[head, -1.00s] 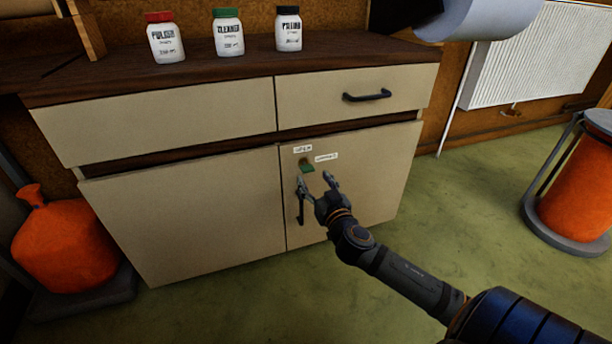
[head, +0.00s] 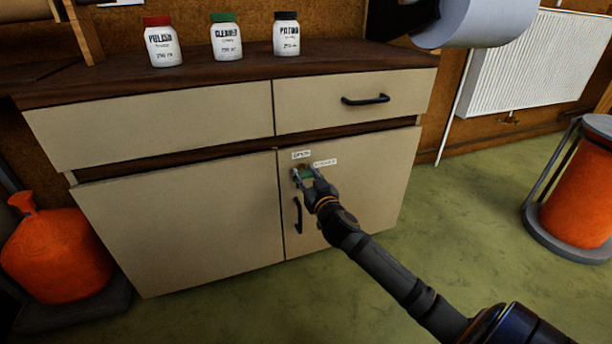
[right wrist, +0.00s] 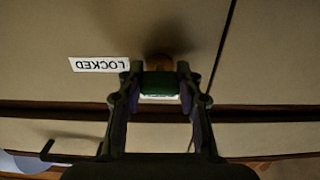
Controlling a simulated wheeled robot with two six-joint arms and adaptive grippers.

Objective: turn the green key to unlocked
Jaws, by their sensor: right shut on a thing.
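The green key (head: 306,174) sits in its lock on the upper part of the right cabinet door (head: 355,190). My right gripper (head: 305,178) is at the key with its fingers on both sides, shut on it. In the right wrist view the green key (right wrist: 160,84) lies between the fingertips of my right gripper (right wrist: 159,86). A "LOCKED" label (right wrist: 100,65) reads upside down beside the key there; it is the right-hand label (head: 325,162) in the head view. Another label (head: 301,155) is above the key, too blurred to read surely. My left gripper is not in view.
A black door handle (head: 298,215) hangs just below the gripper. A drawer handle (head: 366,99) is above. Bottles (head: 228,38) stand on the cabinet top. The green floor in front is open.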

